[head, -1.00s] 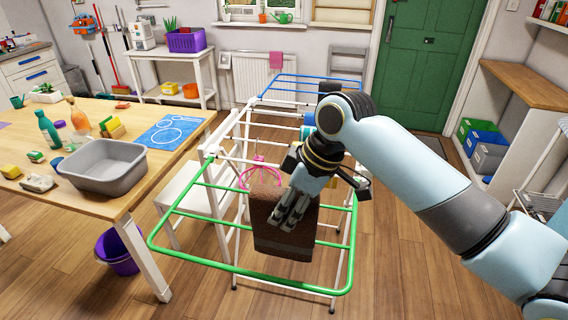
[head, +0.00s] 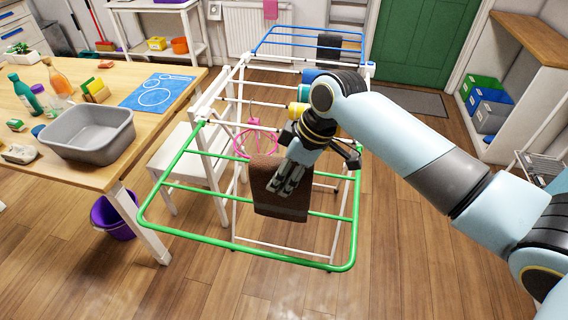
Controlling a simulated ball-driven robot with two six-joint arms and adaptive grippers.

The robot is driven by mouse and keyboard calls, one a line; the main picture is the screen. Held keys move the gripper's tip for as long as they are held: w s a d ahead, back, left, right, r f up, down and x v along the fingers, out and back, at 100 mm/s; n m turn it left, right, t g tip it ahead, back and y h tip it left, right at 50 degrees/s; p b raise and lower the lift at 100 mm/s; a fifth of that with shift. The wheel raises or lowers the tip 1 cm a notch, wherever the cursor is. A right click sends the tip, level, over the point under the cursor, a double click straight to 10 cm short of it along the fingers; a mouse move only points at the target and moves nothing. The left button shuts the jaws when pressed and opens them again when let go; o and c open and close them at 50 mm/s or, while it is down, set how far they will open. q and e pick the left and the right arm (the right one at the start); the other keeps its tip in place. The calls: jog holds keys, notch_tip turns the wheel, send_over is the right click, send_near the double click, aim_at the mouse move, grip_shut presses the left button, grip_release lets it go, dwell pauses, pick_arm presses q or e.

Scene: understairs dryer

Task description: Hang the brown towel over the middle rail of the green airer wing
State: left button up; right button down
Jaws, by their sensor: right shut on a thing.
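The brown towel (head: 279,206) hangs folded in front of the rails of the green airer wing (head: 245,249). My right gripper (head: 288,182) is shut on the towel's upper part, and its fingers cover some of the cloth. The towel hides a stretch of the wing's inner green rails; one rail (head: 205,192) runs in behind it from the left and comes out at its right. I cannot tell whether the cloth touches or straddles any rail. Its lower edge is clear of the outer green bar in the picture. My left gripper is not in view.
A pink round hanger (head: 256,142) hangs from the airer just behind the towel. Rolled coloured items and a dark cloth (head: 329,45) are on the airer's far part. A table with a grey basin (head: 88,135) stands at left. Floor right of the wing is clear.

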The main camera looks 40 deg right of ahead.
jog(key=b, duration=0.4)
send_over(284, 211)
jog(key=w+d, duration=0.1)
jog(key=w, duration=0.1)
jog(key=f, duration=0.4)
jog(key=shift+s+d+f, duration=0.1)
jog(key=shift+d+f, duration=0.05)
jog(key=shift+d, duration=0.05)
jog(key=shift+f, duration=0.35)
notch_tip(284, 211, down, 6)
jog(key=b, duration=0.3)
jog(key=shift+f, duration=0.15)
jog(key=shift+f+b, duration=0.65)
jog(key=shift+f, duration=0.25)
jog(key=c, duration=0.6)
grip_release()
